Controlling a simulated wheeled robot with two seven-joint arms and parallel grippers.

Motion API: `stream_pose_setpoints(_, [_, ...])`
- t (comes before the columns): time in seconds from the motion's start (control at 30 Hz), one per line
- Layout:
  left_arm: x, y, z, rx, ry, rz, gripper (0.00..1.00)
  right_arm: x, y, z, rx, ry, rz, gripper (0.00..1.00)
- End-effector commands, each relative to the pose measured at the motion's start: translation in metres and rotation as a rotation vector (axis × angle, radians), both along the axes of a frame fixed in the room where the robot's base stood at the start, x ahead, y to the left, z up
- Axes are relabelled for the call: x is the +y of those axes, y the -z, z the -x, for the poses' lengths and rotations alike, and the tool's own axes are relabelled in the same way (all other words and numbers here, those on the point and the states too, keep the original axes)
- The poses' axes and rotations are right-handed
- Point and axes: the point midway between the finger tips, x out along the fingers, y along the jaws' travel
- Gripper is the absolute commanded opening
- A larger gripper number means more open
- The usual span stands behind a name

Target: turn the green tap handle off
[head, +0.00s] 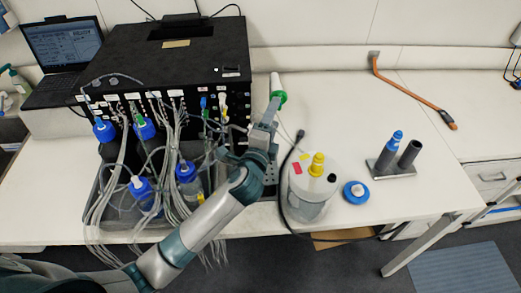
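A small green part (279,97), which looks like the tap handle, sits at the lower end of a white upright piece (275,82), just right of the black box. My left arm reaches in from the lower left. Its gripper (272,107) is right at the green part and overlaps it in the picture. The fingers are small and seen from behind, so I cannot tell whether they touch the green part or how far apart they are. The handle's exact angle is not clear. My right gripper is not in view.
A black box (170,58) with many tubes stands behind blue-capped bottles (140,190) in a grey tray. A clear vessel (311,195) with a yellow cap, a blue disc (355,192) and a two-post stand (392,168) are to the right. The back right bench is mostly clear.

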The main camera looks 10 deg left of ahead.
Motion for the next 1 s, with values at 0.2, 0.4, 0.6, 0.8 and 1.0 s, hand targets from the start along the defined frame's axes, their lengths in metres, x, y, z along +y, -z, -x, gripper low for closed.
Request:
stream_pose_setpoints(0.2, [0.003, 0.005, 0.045, 0.001, 0.002, 0.001, 0.62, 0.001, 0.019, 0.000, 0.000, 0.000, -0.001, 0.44])
stream_pose_setpoints(0.4, [0.006, 0.004, 0.084, 0.002, 0.002, 0.002, 0.62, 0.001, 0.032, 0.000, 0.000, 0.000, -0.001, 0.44])
stream_pose_setpoints(0.6, [0.008, 0.002, 0.111, 0.001, 0.001, 0.000, 0.62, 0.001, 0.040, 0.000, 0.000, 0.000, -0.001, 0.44])
stream_pose_setpoints(0.8, [0.009, 0.000, 0.122, 0.001, 0.001, -0.001, 0.62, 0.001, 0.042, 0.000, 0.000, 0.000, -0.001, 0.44])
stream_pose_setpoints(1.0, [0.009, 0.000, 0.122, 0.001, 0.001, -0.001, 0.62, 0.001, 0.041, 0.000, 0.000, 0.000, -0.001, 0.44])
